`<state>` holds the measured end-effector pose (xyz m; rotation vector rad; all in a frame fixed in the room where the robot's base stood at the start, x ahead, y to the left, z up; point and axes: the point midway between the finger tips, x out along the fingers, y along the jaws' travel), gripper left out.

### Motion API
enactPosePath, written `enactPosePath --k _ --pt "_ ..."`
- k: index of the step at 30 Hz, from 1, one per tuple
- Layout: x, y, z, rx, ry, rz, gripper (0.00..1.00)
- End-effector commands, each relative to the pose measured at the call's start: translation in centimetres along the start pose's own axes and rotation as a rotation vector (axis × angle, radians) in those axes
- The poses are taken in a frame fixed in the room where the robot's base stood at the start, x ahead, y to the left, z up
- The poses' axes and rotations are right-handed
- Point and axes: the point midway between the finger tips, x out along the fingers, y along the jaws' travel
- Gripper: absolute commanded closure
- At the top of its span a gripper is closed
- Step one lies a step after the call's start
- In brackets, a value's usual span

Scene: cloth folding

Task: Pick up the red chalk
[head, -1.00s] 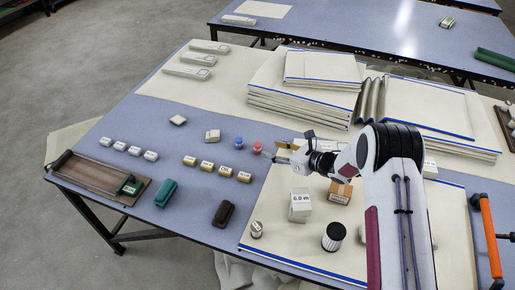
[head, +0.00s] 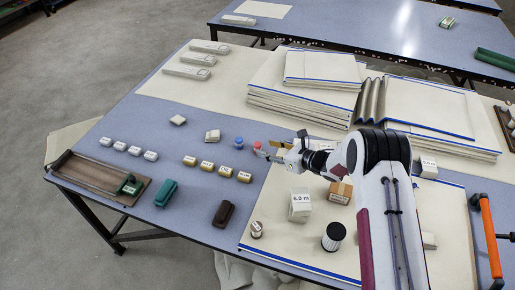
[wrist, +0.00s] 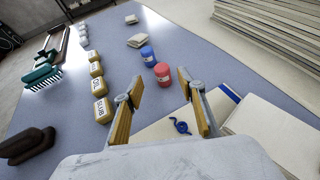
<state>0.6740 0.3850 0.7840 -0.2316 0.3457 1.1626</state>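The red chalk (wrist: 162,72) is a short red cylinder standing on the blue-grey table, ahead of and between my fingertips in the wrist view. In the head view the red chalk (head: 257,145) is just left of my gripper (head: 272,152). A blue chalk (wrist: 148,55) stands close beside it, farther off in the wrist view, and it also shows in the head view (head: 238,142). My gripper (wrist: 160,84) is open and empty, with a wide gap between its wood-coloured fingers. The fingers do not appear to touch the red chalk.
Several labelled yellow blocks (wrist: 97,87) stand left of the red chalk. A pale block (head: 212,136) lies beyond them. Stacked cream cloth (head: 300,100) rises at the back. A white box (head: 300,206) stands on cloth in front of my arm.

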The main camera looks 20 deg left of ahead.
Motion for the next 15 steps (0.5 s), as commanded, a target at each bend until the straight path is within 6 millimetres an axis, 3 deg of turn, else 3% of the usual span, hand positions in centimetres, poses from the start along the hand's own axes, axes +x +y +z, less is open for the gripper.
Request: enactPosePath --k 8,15 --pt "0.1 0.0 0.0 0.0 0.0 0.0 0.6" --pt "1.4 -0.1 -0.2 0.0 0.0 0.001 0.6"
